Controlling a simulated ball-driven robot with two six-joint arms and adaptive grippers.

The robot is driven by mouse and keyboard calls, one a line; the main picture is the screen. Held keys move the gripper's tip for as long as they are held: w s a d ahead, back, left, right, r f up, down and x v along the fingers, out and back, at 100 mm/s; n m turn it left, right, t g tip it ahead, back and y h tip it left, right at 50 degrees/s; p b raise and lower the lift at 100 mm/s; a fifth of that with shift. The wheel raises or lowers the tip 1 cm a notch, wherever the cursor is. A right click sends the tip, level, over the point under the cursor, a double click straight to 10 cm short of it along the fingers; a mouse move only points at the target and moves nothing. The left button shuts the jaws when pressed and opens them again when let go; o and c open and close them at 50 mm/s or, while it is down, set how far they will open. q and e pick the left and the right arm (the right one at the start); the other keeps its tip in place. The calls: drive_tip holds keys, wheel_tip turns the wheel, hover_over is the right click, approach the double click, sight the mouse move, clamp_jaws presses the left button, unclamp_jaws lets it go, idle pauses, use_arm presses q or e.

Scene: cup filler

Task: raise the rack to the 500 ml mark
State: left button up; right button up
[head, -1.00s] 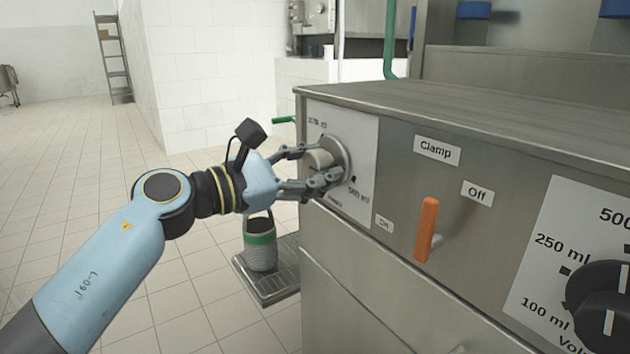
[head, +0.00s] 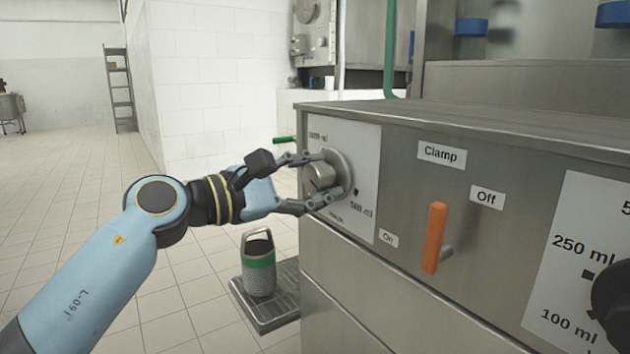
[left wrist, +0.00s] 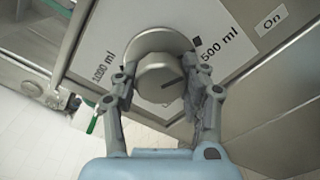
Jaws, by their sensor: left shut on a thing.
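My left gripper (head: 302,183) is shut on the round metal knob (head: 319,178) on the left part of the machine's front, one finger on each side of it. In the left wrist view the gripper (left wrist: 161,90) holds the knob (left wrist: 157,75), which has a dark pointer line. A dark square mark (left wrist: 197,43) sits beside the "500 ml" label (left wrist: 220,46); the pointer line does not appear lined up with it. A "1000 ml" label (left wrist: 104,65) is on the other side. A slatted rack (head: 277,317) low beside the machine bears a metal cup with a green band (head: 258,262). My right gripper is out of view.
An orange clamp lever (head: 435,238) stands between the "Off" (head: 487,197) and "On" (head: 388,238) labels, right of the knob. A dark volume dial (head: 612,300) is at the right edge. The tiled floor at left is clear.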

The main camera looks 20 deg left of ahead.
use_arm(q)
drive_tip(key=shift+f, duration=0.2)
drive_tip(key=o, duration=1.2)
drive_tip(key=shift+r, duration=0.1)
drive_tip(key=v, duration=1.2)
drive_tip(key=shift+a, duration=0.1)
